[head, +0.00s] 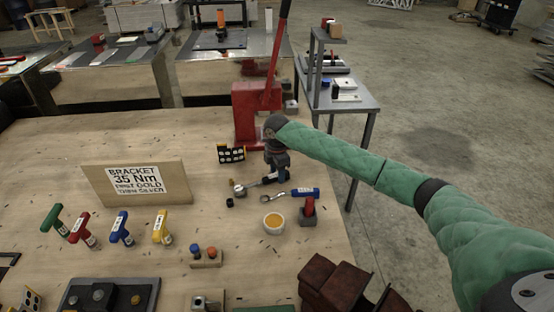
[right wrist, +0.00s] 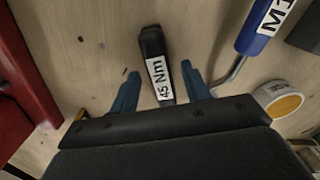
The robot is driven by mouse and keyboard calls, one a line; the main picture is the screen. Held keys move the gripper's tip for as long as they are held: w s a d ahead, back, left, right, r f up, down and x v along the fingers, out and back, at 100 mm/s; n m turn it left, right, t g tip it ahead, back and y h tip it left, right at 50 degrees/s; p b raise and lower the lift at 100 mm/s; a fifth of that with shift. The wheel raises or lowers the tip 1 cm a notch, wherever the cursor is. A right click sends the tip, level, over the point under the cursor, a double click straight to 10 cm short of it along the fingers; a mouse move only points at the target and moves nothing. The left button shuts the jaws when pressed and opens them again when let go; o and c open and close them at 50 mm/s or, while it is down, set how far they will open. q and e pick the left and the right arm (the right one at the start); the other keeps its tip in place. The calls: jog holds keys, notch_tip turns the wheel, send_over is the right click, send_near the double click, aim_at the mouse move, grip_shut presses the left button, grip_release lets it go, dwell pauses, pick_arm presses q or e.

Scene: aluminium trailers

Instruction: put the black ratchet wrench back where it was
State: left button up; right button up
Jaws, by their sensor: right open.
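The black ratchet wrench (head: 241,190) lies on the wooden bench, its round silver head to the left and its handle partly hidden by my right gripper (head: 276,177). In the right wrist view its black handle (right wrist: 153,55) carries a white "45 Nm" label. My right gripper's blue fingers (right wrist: 160,82) are open, one on each side of the handle, with gaps visible. It seems to rest on the bench. My left gripper is not in view.
A blue-handled wrench (head: 302,193) lies close by, with a yellow-filled round container (head: 273,222) in front. A red lever press (head: 258,108) stands behind my gripper. A bracket sign (head: 137,184) and several coloured T-handles (head: 122,231) are left.

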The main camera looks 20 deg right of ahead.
notch_tip(320, 180, up, 9)
jog(key=b, duration=0.3)
jog(key=shift+f, duration=0.15)
pick_arm(q)
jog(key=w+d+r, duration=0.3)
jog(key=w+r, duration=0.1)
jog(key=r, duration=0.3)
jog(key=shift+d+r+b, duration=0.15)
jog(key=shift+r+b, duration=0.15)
jog(key=shift+b, duration=0.05)
pick_arm(e)
jog(key=shift+r, duration=0.85)
